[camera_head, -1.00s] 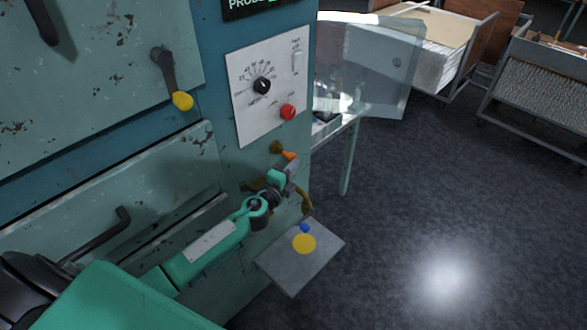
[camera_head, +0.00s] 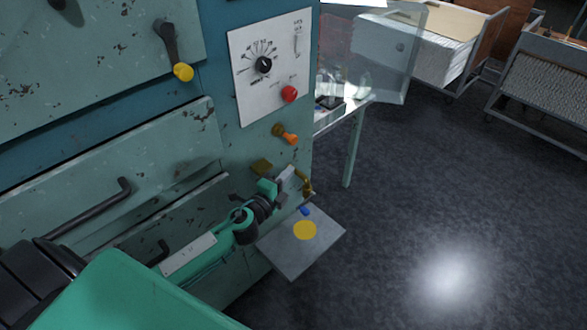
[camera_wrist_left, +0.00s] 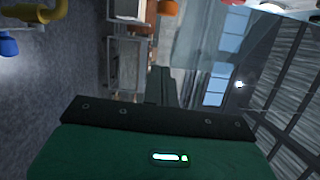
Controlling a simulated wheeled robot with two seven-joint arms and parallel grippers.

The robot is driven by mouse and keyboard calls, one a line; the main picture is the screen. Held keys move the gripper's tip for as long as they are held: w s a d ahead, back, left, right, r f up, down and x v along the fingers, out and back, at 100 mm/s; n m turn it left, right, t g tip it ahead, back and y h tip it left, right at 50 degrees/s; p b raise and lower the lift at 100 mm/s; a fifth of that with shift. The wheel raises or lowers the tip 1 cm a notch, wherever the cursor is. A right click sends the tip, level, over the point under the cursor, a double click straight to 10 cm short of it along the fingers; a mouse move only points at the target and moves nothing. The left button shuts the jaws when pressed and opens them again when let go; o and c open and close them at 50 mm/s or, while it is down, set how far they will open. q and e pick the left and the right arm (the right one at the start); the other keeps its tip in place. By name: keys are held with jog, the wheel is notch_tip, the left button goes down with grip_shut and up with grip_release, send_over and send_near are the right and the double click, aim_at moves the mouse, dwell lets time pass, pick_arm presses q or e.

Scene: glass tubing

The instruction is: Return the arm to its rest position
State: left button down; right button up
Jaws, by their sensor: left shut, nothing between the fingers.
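My left arm comes in from the lower left in the head view, with green links and dark joints. Its gripper (camera_head: 286,184) is shut and empty, in front of the teal machine's lower right edge. It is below an orange-handled valve (camera_head: 287,135) and apart from it. A brass pipe fitting (camera_head: 306,184) shows right beside the gripper, and I cannot tell whether they touch. My right gripper is out of view.
A grey shelf (camera_head: 288,258) with a yellow disc (camera_head: 305,230) juts out below the gripper. The panel above has a dial and a red button (camera_head: 289,94). A yellow-knobbed lever (camera_head: 183,72) is at upper left. Open floor (camera_head: 430,210) lies to the right, with carts behind.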

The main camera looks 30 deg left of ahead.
pick_arm(q)
jog(key=shift+s+a, duration=0.15)
jog(key=shift+s, duration=0.4)
jog(key=shift+f, duration=0.15)
